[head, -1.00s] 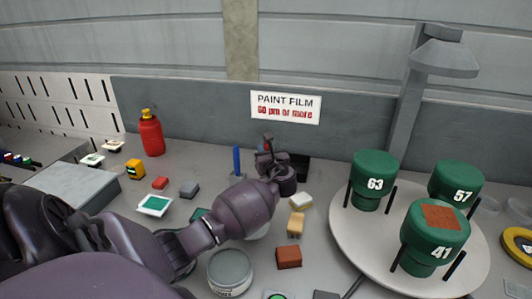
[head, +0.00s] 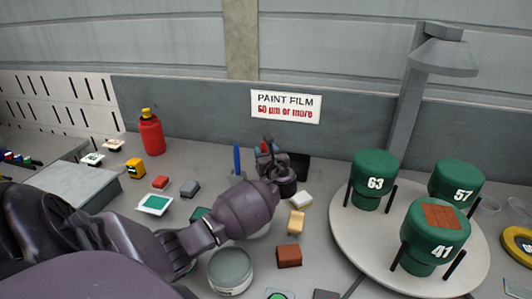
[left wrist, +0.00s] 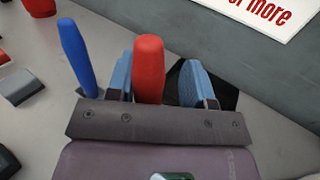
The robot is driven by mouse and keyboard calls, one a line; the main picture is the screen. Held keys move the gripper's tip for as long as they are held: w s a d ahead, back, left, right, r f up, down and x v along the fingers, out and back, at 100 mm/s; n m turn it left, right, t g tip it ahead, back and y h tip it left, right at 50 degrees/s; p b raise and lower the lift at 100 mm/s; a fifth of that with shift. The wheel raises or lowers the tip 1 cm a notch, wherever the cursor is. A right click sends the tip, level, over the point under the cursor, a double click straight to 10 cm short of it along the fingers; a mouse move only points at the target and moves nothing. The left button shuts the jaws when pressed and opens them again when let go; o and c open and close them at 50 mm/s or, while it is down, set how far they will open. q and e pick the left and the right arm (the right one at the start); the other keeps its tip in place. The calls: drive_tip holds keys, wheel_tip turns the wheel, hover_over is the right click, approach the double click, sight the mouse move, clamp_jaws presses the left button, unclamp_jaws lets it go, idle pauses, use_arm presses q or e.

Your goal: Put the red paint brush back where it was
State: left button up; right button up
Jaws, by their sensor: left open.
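The red paint brush (left wrist: 149,65) stands with its red handle up between the two blue fingertips of my left gripper (left wrist: 155,82). The fingers are open, with a gap visible on the right side of the handle; its lower end is hidden behind the gripper body. In the head view my left gripper (head: 266,152) is at the back of the table, below the paint film sign, and only a little red shows between its fingers. A blue brush (left wrist: 78,58) stands upright just left of the gripper, and in the head view (head: 237,160). My right gripper is out of view.
A dark box (head: 297,167) sits right behind the gripper against the grey back wall (head: 200,120). A round turntable (head: 345,225) with green numbered cylinders stands at right. Small coloured blocks, a grey can (head: 230,271) and a red bottle (head: 151,135) are around the arm.

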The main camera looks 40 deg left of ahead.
use_arm(q)
drive_tip(key=shift+r, duration=0.1)
use_arm(e)
drive_tip(key=shift+w, duration=0.1)
use_arm(q)
drive_tip(key=shift+r, duration=0.25)
drive_tip(key=v, duration=1.2)
drive_tip(key=shift+p, duration=0.4)
use_arm(e)
drive_tip(key=shift+r, duration=0.5)
use_arm(q)
drive_tip(key=shift+r, duration=0.1)
use_arm(e)
drive_tip(key=shift+w, duration=0.1)
drive_tip(key=shift+w+a+r, duration=0.1)
drive_tip(key=shift+w+r, duration=0.25)
drive_tip(key=shift+w, duration=0.05)
drive_tip(key=shift+s, duration=0.1)
